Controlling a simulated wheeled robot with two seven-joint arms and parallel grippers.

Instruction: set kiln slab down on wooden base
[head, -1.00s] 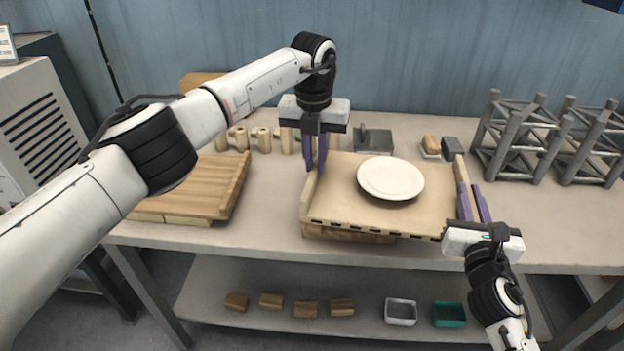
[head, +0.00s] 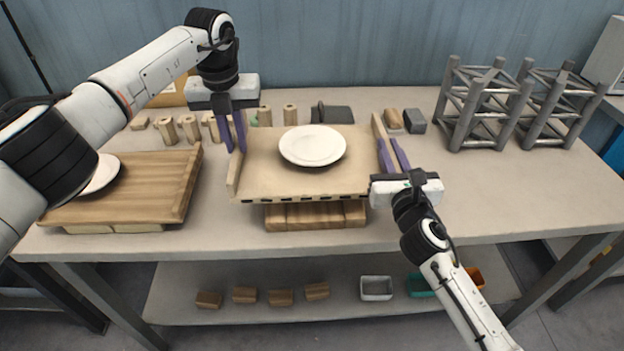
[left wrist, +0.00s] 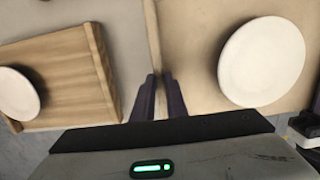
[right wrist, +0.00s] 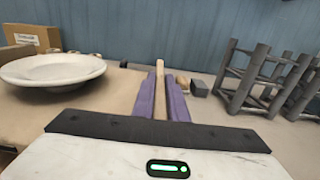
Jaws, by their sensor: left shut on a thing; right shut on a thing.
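The kiln slab (head: 265,181) is a tan board with raised side rails, and a white plate (head: 313,145) lies on it. My left gripper (head: 236,148) is shut on the slab's left rail; the left wrist view shows its fingers (left wrist: 160,97) on both sides of that rail. My right gripper (head: 392,168) is shut on the right rail, which shows between its fingers in the right wrist view (right wrist: 163,95). The wooden base (head: 316,215) is a slatted block under the slab's front edge. The slab hides most of it, and I cannot tell whether they touch.
A wooden board (head: 150,185) with another white plate (head: 100,174) is on the left. Grey metal racks (head: 485,105) stand at the back right. Several wooden posts (head: 190,128) stand behind. The right front tabletop is clear. A lower shelf holds blocks and small trays (head: 376,288).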

